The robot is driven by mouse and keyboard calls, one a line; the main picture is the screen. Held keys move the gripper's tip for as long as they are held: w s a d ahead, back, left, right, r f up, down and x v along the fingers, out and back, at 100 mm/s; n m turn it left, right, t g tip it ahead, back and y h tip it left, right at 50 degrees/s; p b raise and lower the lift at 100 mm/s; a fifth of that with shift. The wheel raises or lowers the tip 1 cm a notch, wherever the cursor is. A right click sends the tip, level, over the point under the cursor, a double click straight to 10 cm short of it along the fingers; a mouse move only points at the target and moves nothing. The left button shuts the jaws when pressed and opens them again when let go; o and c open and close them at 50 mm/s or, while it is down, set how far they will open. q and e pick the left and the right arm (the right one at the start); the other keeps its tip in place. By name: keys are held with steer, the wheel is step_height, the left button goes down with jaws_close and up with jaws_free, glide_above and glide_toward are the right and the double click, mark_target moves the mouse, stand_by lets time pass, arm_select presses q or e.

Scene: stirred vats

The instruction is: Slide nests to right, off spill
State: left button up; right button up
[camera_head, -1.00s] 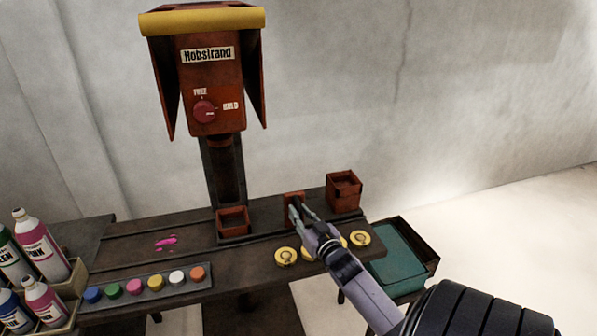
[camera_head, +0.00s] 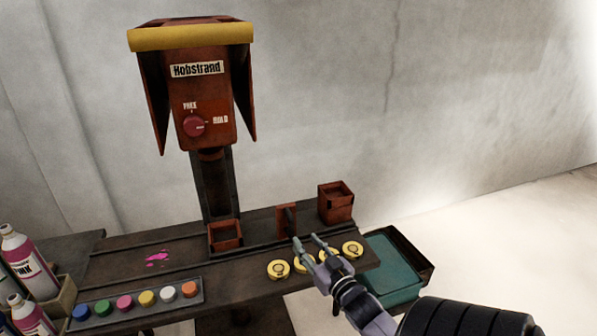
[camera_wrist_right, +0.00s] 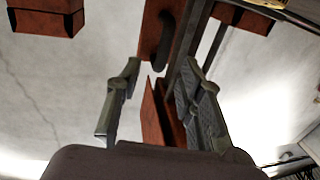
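A small open red-brown nest (camera_head: 225,236) sits on the dark rail below the press. To its right an upright red-brown plate with a dark handle (camera_head: 287,220) stands on the same rail; the plate also shows in the right wrist view (camera_wrist_right: 152,30). A taller red-brown box (camera_head: 336,205) stands at the right end. The pink spill (camera_head: 157,258) lies on the bench left of the nest, apart from it. My right gripper (camera_head: 307,240) is open and empty, just in front of the handle plate. Its spread fingers show in the right wrist view (camera_wrist_right: 158,85). My left gripper is out of view.
A red press (camera_head: 204,90) stands over the rail. Several yellow discs (camera_head: 278,269) lie along the front edge, partly behind my right gripper. A paint strip (camera_head: 134,302) and bottles (camera_head: 27,262) are at left. A teal tray (camera_head: 392,268) is beside the bench's right end.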

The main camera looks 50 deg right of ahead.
steer(key=shift+v, duration=1.8)
